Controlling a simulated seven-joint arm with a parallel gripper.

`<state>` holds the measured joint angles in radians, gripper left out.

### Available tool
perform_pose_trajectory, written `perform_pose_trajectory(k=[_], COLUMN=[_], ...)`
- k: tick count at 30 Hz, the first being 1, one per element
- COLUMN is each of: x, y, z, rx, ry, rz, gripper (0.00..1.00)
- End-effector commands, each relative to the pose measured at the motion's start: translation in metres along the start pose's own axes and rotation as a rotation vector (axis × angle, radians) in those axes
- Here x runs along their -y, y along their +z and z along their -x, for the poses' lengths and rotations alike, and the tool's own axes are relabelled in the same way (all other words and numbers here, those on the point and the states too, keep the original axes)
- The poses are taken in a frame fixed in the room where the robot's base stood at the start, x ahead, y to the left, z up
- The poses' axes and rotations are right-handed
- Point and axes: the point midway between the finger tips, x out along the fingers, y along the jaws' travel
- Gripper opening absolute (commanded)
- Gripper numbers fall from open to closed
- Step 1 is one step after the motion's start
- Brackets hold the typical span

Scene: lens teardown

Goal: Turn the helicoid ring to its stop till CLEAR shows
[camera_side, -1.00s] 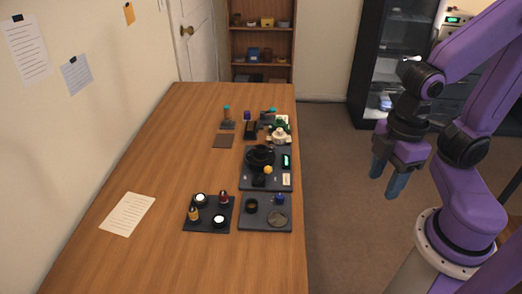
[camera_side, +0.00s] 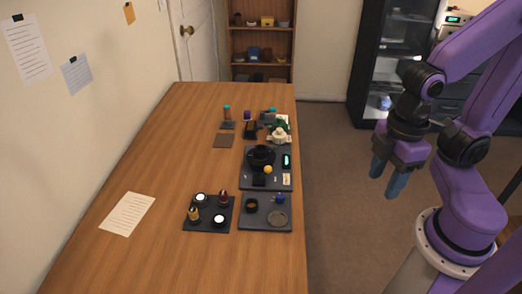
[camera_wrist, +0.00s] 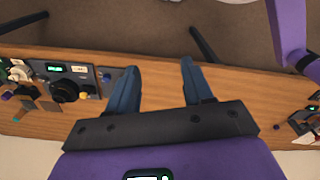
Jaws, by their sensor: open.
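The lens with its helicoid ring (camera_side: 261,156) is a black round body on a dark station plate (camera_side: 251,184) near the right edge of the bench. A small green-lit display (camera_side: 286,161) is on the plate to its right; its text is too small to read in the side view. In the wrist view the lens (camera_wrist: 64,90) is at the left, with the lit display (camera_wrist: 54,69) near it, also unreadable. My gripper (camera_side: 386,186) is open and empty, off the bench to the right of the station. Its two blue fingers (camera_wrist: 160,84) show apart in the wrist view.
A dark tray (camera_side: 208,227) with small jars and a grey tray (camera_side: 262,225) with small parts lie in front of the station. Tools and a green-and-white device (camera_side: 279,132) stand behind it. The bench's left side is mostly clear, with a paper sheet (camera_side: 127,214).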

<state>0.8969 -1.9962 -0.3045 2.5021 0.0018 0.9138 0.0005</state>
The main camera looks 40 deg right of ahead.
Motion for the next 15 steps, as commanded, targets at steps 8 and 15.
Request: perform_pose_trajectory(k=[8,15], x=[0.0,-0.009], y=[0.0,-0.015], z=[0.0,0.004], rx=[0.0,0.002], ry=[0.0,0.001], rz=[0.0,0.014], gripper=[0.51,0.76])
